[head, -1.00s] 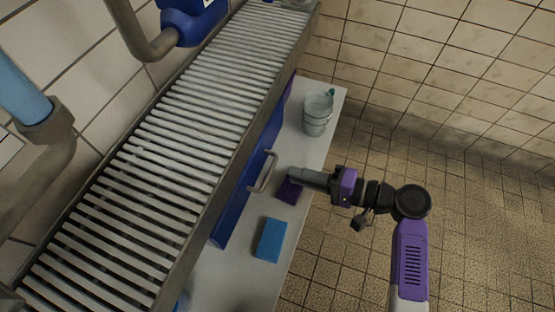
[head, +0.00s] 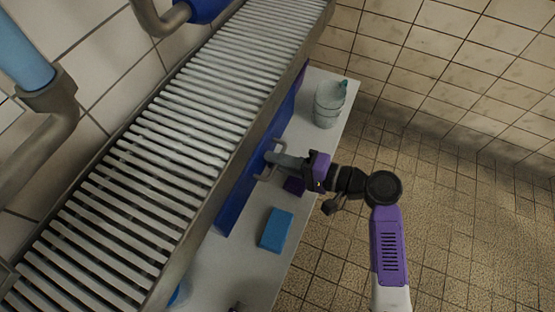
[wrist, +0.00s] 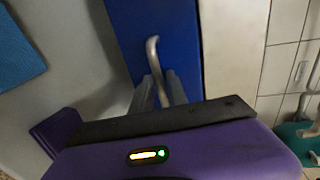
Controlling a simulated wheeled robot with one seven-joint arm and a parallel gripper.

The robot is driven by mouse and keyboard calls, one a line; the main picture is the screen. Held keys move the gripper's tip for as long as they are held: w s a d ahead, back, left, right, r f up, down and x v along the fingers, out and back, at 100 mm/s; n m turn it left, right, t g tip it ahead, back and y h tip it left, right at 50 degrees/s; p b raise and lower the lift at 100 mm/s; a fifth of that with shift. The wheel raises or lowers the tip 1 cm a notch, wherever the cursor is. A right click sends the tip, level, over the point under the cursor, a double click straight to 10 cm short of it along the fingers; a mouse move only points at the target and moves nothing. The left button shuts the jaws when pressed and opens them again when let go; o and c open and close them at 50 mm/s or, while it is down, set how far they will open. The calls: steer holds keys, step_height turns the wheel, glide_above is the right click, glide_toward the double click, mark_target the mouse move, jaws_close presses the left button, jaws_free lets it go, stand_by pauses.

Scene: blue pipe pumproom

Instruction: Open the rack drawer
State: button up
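The rack drawer has a blue front (head: 235,198) below the slatted metal rack, and it sits closed against the rack as far as I can see. Its grey metal handle (head: 265,177) sticks out from the front. My gripper (head: 272,158) reaches the handle from the right. In the wrist view the handle (wrist: 153,52) runs between the two fingers of my gripper (wrist: 160,88), with a finger on each side and small gaps showing. The fingers look open around the handle, not clamped. The handle's lower end is partly hidden by my gripper's body.
The slatted rack (head: 170,150) lies above and left. The tiled floor to the right is clear.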

jaws_close()
stand_by(1.3)
